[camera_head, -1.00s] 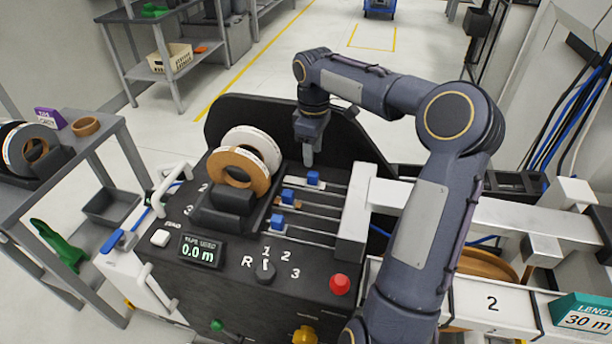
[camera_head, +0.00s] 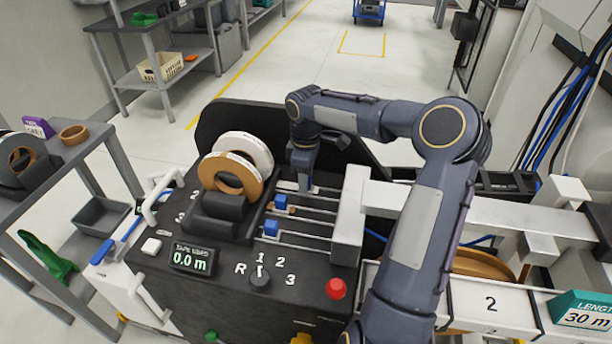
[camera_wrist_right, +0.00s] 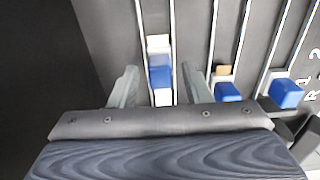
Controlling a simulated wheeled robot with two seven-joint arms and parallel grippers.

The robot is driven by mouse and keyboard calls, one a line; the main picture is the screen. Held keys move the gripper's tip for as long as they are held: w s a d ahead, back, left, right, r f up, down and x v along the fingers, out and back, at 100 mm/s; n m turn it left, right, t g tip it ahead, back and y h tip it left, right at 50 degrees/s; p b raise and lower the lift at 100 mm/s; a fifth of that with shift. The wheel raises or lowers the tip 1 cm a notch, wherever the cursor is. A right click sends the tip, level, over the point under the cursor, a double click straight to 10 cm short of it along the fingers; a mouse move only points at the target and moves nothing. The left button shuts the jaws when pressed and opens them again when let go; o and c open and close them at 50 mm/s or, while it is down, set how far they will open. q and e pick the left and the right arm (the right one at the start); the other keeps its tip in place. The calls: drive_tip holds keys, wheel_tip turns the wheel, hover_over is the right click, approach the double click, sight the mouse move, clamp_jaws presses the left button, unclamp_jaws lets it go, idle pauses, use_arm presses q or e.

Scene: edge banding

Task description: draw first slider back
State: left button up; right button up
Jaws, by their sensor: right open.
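The far blue slider (camera_wrist_right: 160,77) sits on its rail with white tape along it, between the two fingers of my right gripper (camera_wrist_right: 160,87) in the right wrist view. The fingers are open, with a gap on each side of the slider. In the head view my right gripper (camera_head: 303,187) is down at the far rail and mostly hides this slider. The middle slider (camera_head: 281,202) has a brown tape end beside it; it also shows in the wrist view (camera_wrist_right: 228,92). The near slider (camera_head: 271,229) is on the third rail. My left gripper is not in view.
White and brown tape rolls (camera_head: 232,172) stand left of the rails. A pale metal block (camera_head: 350,215) bounds the rails at the right. A dial (camera_head: 260,276), a red button (camera_head: 336,288) and a display reading 0.0 m (camera_head: 192,258) are at the front.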

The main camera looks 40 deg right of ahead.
sight(288, 189)
clamp_jaws()
drive_tip(key=shift+w+a+r, duration=0.1)
drive_tip(key=shift+w+a, duration=0.15)
drive_tip(key=shift+w, duration=0.05)
drive_tip(key=shift+w+a+p, duration=0.35)
drive_tip(key=shift+w+a, duration=0.25)
drive_tip(key=shift+w, duration=0.2)
drive_tip(key=shift+w+a+p, duration=0.3)
drive_tip(key=shift+w+a, duration=0.3)
drive_tip(key=shift+w, duration=0.15)
unclamp_jaws()
drive_tip(key=shift+w, duration=0.1)
wheel_tip(288, 189, up, 8)
drive_tip(key=shift+p, duration=0.35)
